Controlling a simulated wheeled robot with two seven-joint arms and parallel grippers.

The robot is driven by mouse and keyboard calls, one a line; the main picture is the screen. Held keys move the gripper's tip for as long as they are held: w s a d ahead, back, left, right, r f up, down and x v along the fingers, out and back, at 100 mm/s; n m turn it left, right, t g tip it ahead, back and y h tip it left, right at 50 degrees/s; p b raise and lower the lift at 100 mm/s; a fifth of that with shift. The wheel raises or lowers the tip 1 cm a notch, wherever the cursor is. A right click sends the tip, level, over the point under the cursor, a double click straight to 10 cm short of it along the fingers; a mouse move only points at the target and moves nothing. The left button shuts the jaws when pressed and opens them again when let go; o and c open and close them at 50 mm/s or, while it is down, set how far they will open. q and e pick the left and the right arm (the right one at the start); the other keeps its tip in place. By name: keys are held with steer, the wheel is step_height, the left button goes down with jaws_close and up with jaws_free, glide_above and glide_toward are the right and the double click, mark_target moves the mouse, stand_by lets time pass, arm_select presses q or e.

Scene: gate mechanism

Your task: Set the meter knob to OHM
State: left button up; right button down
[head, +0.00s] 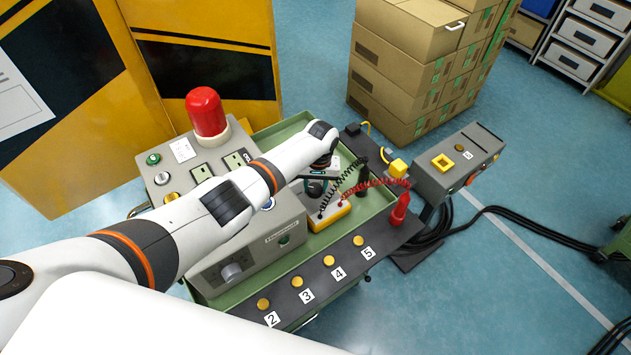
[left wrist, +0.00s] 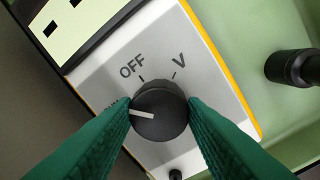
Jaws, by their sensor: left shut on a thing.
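The meter (head: 333,214) is a white-faced box with a yellow edge, lying in the green tray of the bench. In the left wrist view its face (left wrist: 195,65) shows the printed words OFF and V, and part of a third word beside the left finger. The black round knob (left wrist: 160,117) has a white pointer mark facing left, toward that partly hidden word and away from OFF and V. My left gripper (left wrist: 161,112) is shut on the knob, with a green finger on each side. In the head view my left gripper (head: 316,182) is over the meter, partly hidden by my arm.
A red probe (head: 400,209) and a black probe (head: 363,177) with coiled leads stand right of the meter. A red lamp (head: 208,112) and grey control boxes are to the left. Numbered yellow buttons (head: 311,282) line the front edge. Cardboard boxes (head: 416,67) stand behind.

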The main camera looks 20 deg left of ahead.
mark_target(318, 187)
arm_select(q)
steer(key=shift+n+p, duration=0.35)
steer(key=shift+n, duration=1.25)
steer(key=o, duration=1)
steer(key=shift+c, duration=0.2)
step_height(318, 187, up, 12)
steer(key=p, duration=0.1)
steer(key=shift+w+d, duration=0.25)
steer(key=shift+d, duration=0.05)
